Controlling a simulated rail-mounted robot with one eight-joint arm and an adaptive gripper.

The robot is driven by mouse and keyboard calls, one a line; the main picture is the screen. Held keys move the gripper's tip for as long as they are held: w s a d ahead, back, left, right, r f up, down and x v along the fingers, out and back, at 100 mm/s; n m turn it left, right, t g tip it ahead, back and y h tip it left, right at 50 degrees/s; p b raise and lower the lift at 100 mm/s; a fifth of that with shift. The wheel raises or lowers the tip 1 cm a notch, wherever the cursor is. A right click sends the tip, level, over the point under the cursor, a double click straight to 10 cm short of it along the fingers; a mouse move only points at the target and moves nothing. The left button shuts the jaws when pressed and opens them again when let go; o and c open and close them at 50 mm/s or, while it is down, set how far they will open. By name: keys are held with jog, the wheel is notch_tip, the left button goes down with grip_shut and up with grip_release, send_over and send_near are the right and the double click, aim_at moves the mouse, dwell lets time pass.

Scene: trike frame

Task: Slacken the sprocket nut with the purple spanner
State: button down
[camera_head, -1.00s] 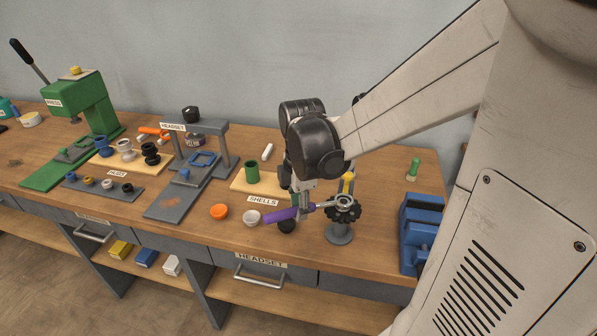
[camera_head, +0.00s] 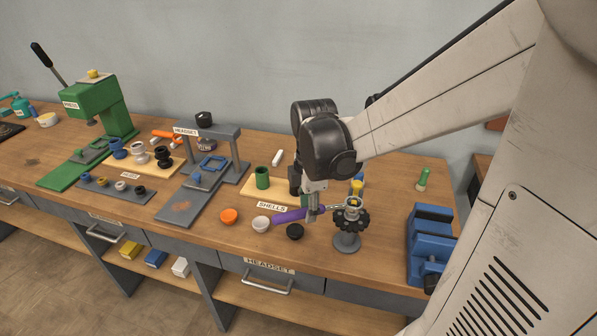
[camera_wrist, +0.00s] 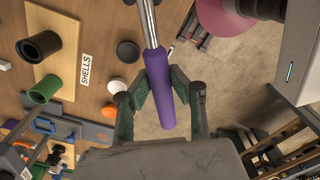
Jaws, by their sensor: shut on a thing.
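The purple spanner (camera_head: 289,215) is held across my gripper (camera_head: 313,214), with its purple handle to the left and its metal end to the right. In the wrist view the purple handle (camera_wrist: 160,88) lies between the fingers of my gripper (camera_wrist: 160,105), and the metal shaft runs up out of the picture. In the head view the spanner's ring end lies at the top of the dark toothed sprocket (camera_head: 351,222) on its grey stand (camera_head: 346,241). The nut itself is too small to tell apart from the ring.
The blue vise (camera_head: 430,246) stands right of the sprocket stand. A green cylinder (camera_head: 262,177) stands on the shells board. A yellow-topped item (camera_head: 357,187) is just behind the sprocket.

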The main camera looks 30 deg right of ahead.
jog(key=shift+r+p, duration=1.3)
jog(key=shift+r, duration=0.7)
jog(key=shift+w+a+r+p, duration=0.15)
jog(key=shift+a+r+p, duration=0.15)
jog(key=shift+a+r, duration=0.35)
jog(key=shift+w+a+r+p, duration=0.2)
jog(key=shift+a+r+p, duration=0.15)
jog(key=shift+a, duration=0.65)
jog(key=shift+w+a+r+p, duration=0.15)
jog(key=shift+a+r+p, duration=0.25)
jog(key=shift+a, duration=0.4)
